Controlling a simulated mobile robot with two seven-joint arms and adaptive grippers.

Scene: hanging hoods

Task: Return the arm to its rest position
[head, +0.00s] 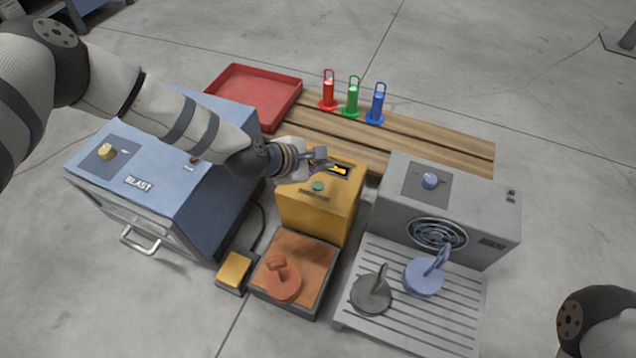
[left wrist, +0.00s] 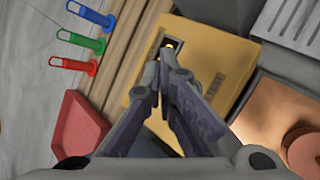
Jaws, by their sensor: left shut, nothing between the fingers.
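My left arm (head: 150,105) reaches in from the left over the blue box marked BLAST. My left gripper (head: 327,161) is shut and empty just above the top of the yellow box (head: 320,205), near its small dark display (head: 340,169) and green button (head: 318,186). In the left wrist view the closed fingers (left wrist: 164,60) point at the yellow box (left wrist: 195,50), close to a small lit orange spot on it; I cannot tell whether they touch. Part of my right arm (head: 600,320) shows at the lower right; its gripper is out of view.
The blue BLAST box (head: 150,165) stands under my left arm. A red tray (head: 262,85) and red, green and blue posts (head: 352,98) stand on wooden slats behind. A grey fan unit (head: 460,205), a rack (head: 400,325) with two discs and an orange disc (head: 280,284) are in front.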

